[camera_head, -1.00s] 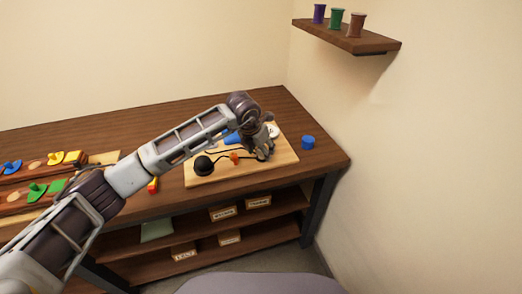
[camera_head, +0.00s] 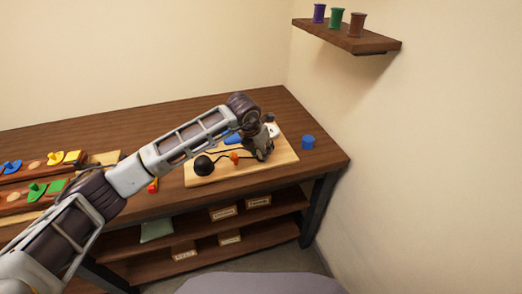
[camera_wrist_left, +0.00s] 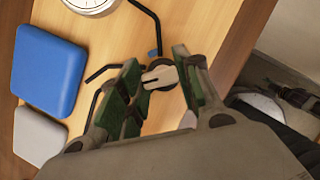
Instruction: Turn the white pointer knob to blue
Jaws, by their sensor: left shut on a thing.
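The white pointer knob (camera_wrist_left: 160,77) shows in the left wrist view as a pale bar on a dark round base, on the wooden board (camera_wrist_left: 112,30). My left gripper (camera_wrist_left: 157,64) has its green-padded fingers on either side of the knob and is shut on it. A small blue mark (camera_wrist_left: 152,53) lies on the board just beyond the knob. I cannot tell which end of the bar is the pointer tip. In the head view my left gripper (camera_head: 262,150) stands over the right part of the board (camera_head: 212,179) and hides the knob.
The board also carries a black ball (camera_head: 203,166), an orange part (camera_head: 234,157), a blue block (camera_wrist_left: 47,70), a grey block (camera_wrist_left: 38,135) and a white dial (camera_wrist_left: 92,3). A blue cylinder (camera_head: 308,142) stands right of the board. Coloured pieces lie at the left.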

